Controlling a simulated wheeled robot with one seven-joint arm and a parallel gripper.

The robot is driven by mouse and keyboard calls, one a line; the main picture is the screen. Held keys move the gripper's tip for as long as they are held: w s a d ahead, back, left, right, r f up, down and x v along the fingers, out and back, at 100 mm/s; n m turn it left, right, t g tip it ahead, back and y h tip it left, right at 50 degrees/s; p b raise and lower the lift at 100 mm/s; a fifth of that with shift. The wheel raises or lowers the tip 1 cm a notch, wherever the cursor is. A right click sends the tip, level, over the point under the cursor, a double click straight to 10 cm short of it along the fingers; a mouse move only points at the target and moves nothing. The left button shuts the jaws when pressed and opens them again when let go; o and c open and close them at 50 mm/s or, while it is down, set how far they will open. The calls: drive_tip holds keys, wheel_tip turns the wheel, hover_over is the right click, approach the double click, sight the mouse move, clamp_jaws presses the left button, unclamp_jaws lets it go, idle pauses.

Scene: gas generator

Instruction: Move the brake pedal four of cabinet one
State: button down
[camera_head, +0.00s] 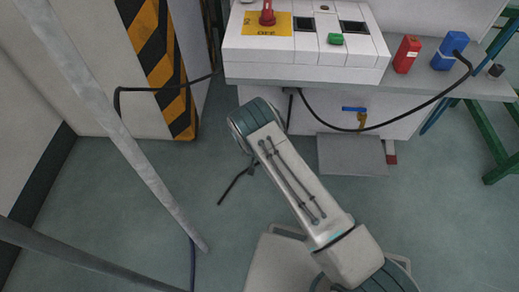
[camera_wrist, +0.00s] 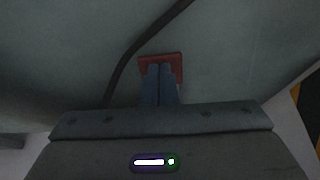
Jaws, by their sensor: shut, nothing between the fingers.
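In the wrist view a red pad (camera_wrist: 175,60), perhaps the brake pedal, shows just beyond my fingertips. My gripper (camera_wrist: 159,70) is shut, its two dark fingers side by side in front of the pad and hiding its middle. I cannot tell whether the fingertips touch it. In the head view my gripper is hidden behind my arm. A small red part (camera_head: 391,158) shows low beside a grey plate (camera_head: 352,155) under the cabinet; I cannot tell whether it is the same pad. No pedal number is readable.
The cabinet (camera_head: 308,48) has a red switch (camera_head: 267,14) and a green button (camera_head: 335,39). Red (camera_head: 407,54) and blue (camera_head: 449,51) blocks stand on the shelf. A black cable hangs in front. A striped post (camera_head: 165,70) and grey bars stand left. Green legs stand right.

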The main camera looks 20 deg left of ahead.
drive_tip(key=s, duration=0.1)
drive_tip(key=s+p, duration=0.1)
drive_tip(key=s+r+p, duration=0.1)
drive_tip(key=shift+d, duration=0.3)
drive_tip(key=p+v, duration=0.6)
drive_tip(key=v, duration=0.7)
drive_tip(key=shift+s+r, duration=0.15)
drive_tip(key=shift+r, duration=0.25)
